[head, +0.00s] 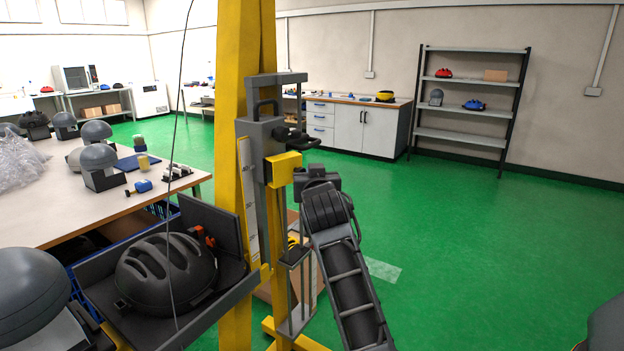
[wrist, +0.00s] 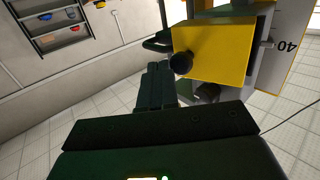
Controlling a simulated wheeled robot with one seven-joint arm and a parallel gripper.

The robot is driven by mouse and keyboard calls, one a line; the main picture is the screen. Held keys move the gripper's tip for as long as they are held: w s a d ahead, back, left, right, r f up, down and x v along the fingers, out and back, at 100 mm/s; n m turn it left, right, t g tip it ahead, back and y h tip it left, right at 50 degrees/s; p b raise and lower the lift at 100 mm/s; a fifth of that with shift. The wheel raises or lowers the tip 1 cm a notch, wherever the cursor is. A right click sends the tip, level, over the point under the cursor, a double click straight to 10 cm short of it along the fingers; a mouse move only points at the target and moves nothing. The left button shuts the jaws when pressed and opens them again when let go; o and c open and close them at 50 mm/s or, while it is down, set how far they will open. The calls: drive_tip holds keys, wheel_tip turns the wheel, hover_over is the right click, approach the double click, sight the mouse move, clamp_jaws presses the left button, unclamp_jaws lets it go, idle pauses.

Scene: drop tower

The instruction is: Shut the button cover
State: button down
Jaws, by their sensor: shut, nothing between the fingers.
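A yellow box (head: 284,168) sits on the grey carriage of the drop tower, at mid height. In the wrist view the same yellow box (wrist: 222,48) fills the upper right, with a round black knob (wrist: 181,62) on its near face. I cannot make out a separate button cover or whether it is open. My gripper (wrist: 157,70) is shut and empty, its dark fingers just left of the yellow box in the wrist view. Whether they touch it I cannot tell. In the head view my gripper is close to the right of the box, its fingertips hard to make out.
The yellow tower column (head: 236,110) rises beside the carriage. A black helmet (head: 167,270) lies in a grey tray at the lower left. A white table (head: 60,205) with headforms stands at left. The green floor (head: 470,240) to the right is mostly clear.

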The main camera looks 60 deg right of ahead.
drive_tip(key=shift+s+x, duration=0.25)
drive_tip(key=shift+x, duration=1.3)
drive_tip(key=shift+s+d+r, duration=0.1)
idle(0.3)
